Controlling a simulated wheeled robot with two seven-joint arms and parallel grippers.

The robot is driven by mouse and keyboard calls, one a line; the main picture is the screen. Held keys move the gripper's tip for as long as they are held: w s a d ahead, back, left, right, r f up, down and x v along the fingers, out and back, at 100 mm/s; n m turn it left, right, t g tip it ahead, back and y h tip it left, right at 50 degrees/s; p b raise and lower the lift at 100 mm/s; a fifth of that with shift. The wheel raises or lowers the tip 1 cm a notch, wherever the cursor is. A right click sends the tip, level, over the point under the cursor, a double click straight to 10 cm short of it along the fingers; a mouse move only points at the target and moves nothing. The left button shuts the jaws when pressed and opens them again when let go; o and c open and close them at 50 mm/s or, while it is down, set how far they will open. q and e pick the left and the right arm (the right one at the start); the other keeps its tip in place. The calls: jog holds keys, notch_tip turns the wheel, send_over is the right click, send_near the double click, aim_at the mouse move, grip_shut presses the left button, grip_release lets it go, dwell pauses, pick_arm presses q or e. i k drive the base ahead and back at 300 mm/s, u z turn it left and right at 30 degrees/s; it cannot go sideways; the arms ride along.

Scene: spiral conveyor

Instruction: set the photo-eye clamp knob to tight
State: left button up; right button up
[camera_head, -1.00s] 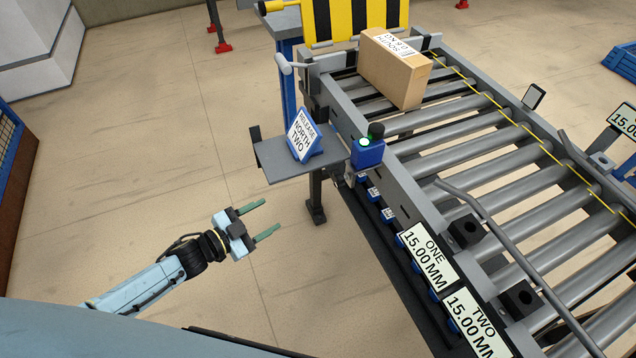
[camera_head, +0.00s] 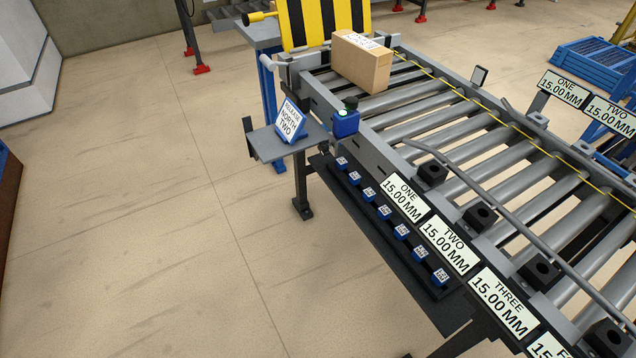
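A small blue box (camera_head: 345,124) with a lit green spot and a dark round cap (camera_head: 351,103) on top is mounted at the near side rail of the roller conveyor (camera_head: 440,120). It looks like a photo-eye. I cannot make out its clamp knob or any tight marking. A small dark plate (camera_head: 479,75) stands on the opposite rail, roughly across from it. Neither of my grippers is in view.
A cardboard box (camera_head: 361,62) sits on the rollers before a yellow-black striped panel (camera_head: 322,22). A "release north two" sign (camera_head: 289,119) stands on a grey shelf (camera_head: 266,144). Placards reading 15.00 mm (camera_head: 449,244) and black blocks line the near rail. Floor at left is clear.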

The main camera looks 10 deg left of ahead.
aim_at(323, 148)
jog(key=k, duration=1.05)
jog(key=u, duration=1.05)
jog(key=i, duration=4.85)
jog(key=z, duration=5.1)
jog(key=i, duration=0.5)
jog(key=z, duration=0.1)
